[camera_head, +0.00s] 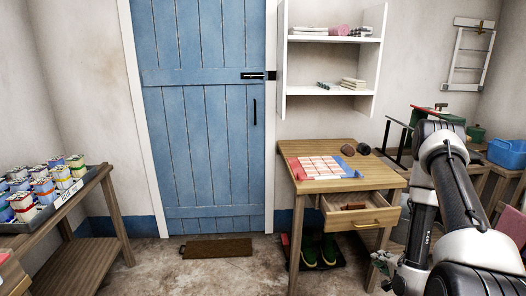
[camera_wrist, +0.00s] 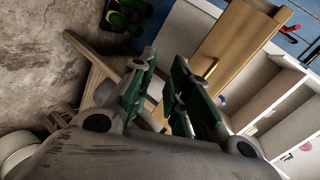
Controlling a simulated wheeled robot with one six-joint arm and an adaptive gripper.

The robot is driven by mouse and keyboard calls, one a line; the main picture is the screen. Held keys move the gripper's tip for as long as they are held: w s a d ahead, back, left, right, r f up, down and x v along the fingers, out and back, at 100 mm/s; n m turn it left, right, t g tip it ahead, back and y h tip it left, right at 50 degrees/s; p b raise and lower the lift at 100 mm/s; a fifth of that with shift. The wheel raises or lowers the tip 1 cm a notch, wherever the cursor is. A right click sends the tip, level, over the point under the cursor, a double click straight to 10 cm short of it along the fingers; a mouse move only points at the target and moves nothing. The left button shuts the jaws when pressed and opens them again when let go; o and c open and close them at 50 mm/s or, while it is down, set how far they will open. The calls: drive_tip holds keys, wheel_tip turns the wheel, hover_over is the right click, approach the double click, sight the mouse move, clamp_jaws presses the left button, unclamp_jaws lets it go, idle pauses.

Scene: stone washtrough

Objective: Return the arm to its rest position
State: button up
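My arm (camera_head: 450,190) is at the right of the head view, bent at its upper joint, with a forward link hanging down in front of the table's right side. My gripper shows in the wrist view (camera_wrist: 164,72), with its two green-padded fingers apart and nothing between them. In the head view only a small part of my gripper (camera_head: 381,262) shows, low beside the table's right leg.
A wooden table (camera_head: 360,181) has its drawer (camera_head: 358,218) pulled out, with a brown object inside. Green boots (camera_head: 318,250) stand underneath. Floor between is clear.

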drive_tip(key=s+f+n+g, duration=0.3)
drive_tip(key=s+f+g, duration=0.3)
drive_tip(key=s+f, duration=0.15)
drive_tip(key=s+d+r+n+g, duration=0.2)
drive_tip(key=s+r+n+g, duration=0.35)
drive_tip(key=r, duration=0.25)
drive_tip(key=s+a+r+n+t, duration=0.1)
drive_tip(key=s+a+r+n, duration=0.1)
drive_tip(key=r, duration=1.2)
drive_tip(key=s+a+r+n+t, duration=0.1)
drive_tip(key=s+a+r, duration=0.4)
drive_tip(key=r, duration=1)
drive_tip(key=s+a+r+n+t+h, duration=0.1)
drive_tip(key=s+a+r+n, duration=0.2)
drive_tip(key=r, duration=1.1)
drive_tip(key=shift+s+a+r, duration=0.4)
drive_tip(key=shift+s+a, duration=0.2)
drive_tip(key=shift+a, duration=0.2)
